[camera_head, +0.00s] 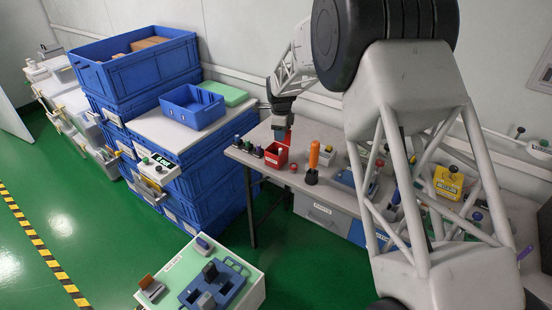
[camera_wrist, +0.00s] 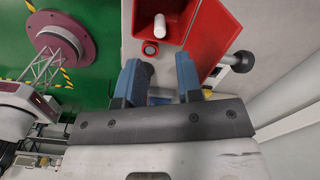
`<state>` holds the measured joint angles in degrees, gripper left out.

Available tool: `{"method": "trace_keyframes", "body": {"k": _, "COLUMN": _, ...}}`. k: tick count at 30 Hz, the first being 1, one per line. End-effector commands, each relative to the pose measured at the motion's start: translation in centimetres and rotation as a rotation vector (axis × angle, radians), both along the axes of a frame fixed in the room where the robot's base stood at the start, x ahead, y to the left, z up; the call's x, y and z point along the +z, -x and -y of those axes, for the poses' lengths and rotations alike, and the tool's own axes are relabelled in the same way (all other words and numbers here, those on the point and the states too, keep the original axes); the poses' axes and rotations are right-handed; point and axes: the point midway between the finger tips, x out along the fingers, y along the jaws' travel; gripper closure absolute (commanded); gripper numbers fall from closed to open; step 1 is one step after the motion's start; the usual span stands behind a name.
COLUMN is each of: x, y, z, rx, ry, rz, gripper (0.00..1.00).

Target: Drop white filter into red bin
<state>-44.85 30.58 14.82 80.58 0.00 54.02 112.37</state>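The red bin (camera_head: 275,158) stands on the grey workbench, below my gripper (camera_head: 281,133). In the wrist view the bin (camera_wrist: 219,38) fills the upper middle, just beyond the fingertips. The filter cannot be made out in the head view.
A red round button (camera_head: 293,167) and an orange-handled tool (camera_head: 314,158) stand right of the bin. Dark-capped small items (camera_head: 248,146) stand left of it. A blue tote (camera_head: 192,106) sits farther left. My arm hides part of the bench.

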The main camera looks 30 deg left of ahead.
Motion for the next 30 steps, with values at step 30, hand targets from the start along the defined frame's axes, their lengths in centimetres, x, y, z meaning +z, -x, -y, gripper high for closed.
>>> {"method": "trace_keyframes", "body": {"k": 30, "x": 6.3, "y": 0.0, "z": 0.0, "rx": 0.0, "ry": 0.0, "rz": 0.001, "gripper": 0.57}}
